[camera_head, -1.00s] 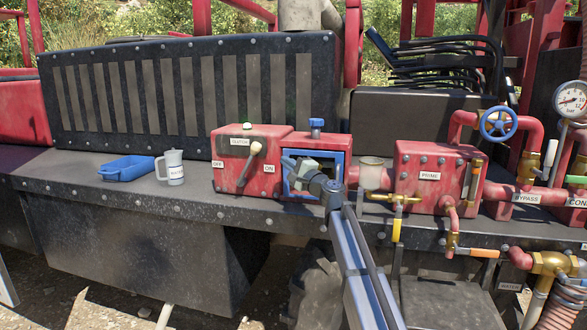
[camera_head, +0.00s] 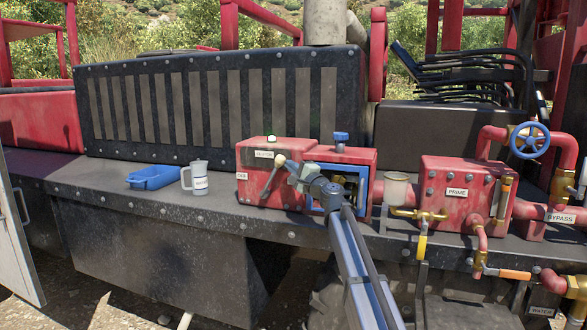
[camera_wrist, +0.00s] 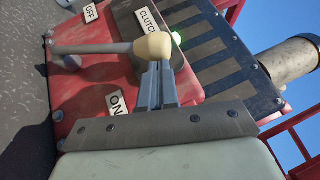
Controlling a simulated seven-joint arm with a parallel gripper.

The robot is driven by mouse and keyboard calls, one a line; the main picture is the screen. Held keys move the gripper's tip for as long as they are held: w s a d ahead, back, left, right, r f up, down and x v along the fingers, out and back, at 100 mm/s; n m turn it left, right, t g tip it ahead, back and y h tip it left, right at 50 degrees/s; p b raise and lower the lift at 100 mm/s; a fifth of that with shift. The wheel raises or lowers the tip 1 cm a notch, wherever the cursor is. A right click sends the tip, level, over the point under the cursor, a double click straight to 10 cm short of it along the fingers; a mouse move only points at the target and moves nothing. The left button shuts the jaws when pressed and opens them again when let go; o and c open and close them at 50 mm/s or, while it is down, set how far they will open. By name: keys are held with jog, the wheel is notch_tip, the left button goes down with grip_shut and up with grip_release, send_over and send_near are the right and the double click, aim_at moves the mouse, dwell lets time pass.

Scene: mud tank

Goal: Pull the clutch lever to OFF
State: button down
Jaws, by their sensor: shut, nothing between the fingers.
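The clutch lever (camera_head: 269,182) has a cream knob (camera_head: 280,160) and stands on the front of a red box (camera_head: 249,194), leaning right. The wrist view shows the lever's shaft (camera_wrist: 100,48) and knob (camera_wrist: 153,45), with the OFF label (camera_wrist: 91,13) on one side and the ON label (camera_wrist: 117,103) on the other. My gripper (camera_head: 293,169) is just right of the knob, on the ON side. In the wrist view my gripper's fingers (camera_wrist: 157,70) are shut and empty, with tips at the knob's edge. I cannot tell whether they touch it.
A green light (camera_head: 271,139) sits on the box top. A blue-framed opening (camera_head: 362,190) with a blue knob (camera_head: 341,137) above it is right of the lever, partly behind my arm. A blue tray (camera_head: 153,177) and a white mug (camera_head: 199,178) stand on the ledge to the left.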

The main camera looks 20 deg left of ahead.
jog(key=shift+a+r, duration=0.1)
jog(key=shift+r, duration=0.05)
jog(key=a+r+n+g+h, duration=0.2)
jog(key=a+h, duration=0.1)
jog(key=a, duration=0.5)
jog(key=a+r+n+g+h, duration=0.2)
jog(key=a+n+h, duration=0.1)
jog(key=a, duration=0.5)
jog(key=shift+a+h, duration=0.2)
jog(key=shift+h, duration=0.5)
jog(key=shift+s+a, duration=0.1)
jog(key=shift+a, duration=0.05)
